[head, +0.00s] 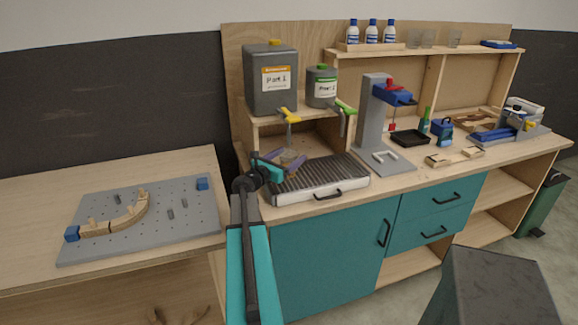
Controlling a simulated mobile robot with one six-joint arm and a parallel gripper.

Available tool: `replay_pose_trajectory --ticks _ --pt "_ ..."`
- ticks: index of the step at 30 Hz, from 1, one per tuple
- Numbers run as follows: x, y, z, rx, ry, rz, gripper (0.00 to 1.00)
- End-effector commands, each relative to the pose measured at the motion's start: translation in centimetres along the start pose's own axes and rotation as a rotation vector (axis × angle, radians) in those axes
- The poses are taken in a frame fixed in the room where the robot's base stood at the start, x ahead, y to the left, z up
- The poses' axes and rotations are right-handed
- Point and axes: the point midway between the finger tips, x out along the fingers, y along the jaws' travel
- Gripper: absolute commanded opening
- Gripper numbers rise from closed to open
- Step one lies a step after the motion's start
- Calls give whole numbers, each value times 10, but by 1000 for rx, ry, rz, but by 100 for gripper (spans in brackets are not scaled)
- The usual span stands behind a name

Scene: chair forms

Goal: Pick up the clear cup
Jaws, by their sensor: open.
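Several clear cups stand on the top shelf at the back right in the head view, to the right of the white-and-blue bottles. One clear cup (454,39) stands apart on the right, and another clear cup (428,39) stands close beside a third. My gripper (288,160) is open, above the back left of the grey ribbed tray. It is well below and to the left of the cups, touching none of them. Nothing is seen between its fingers, though they are small and partly blurred against the background.
The ribbed tray (318,182) lies below my gripper. Grey Part 1 (272,95) and Part 2 (321,90) containers stand on a raised shelf behind it. A grey press stand (373,110) rises to the right. Bottles (372,32) stand left of the cups on the top shelf (490,50).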

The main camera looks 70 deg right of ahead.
Motion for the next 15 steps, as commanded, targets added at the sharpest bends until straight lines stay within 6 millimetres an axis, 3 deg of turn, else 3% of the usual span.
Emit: replay_pose_trajectory --ticks 12,15 --pt "-1 0 0 0 0 1 74" --pt "-1 0 0 0 0 1 60"
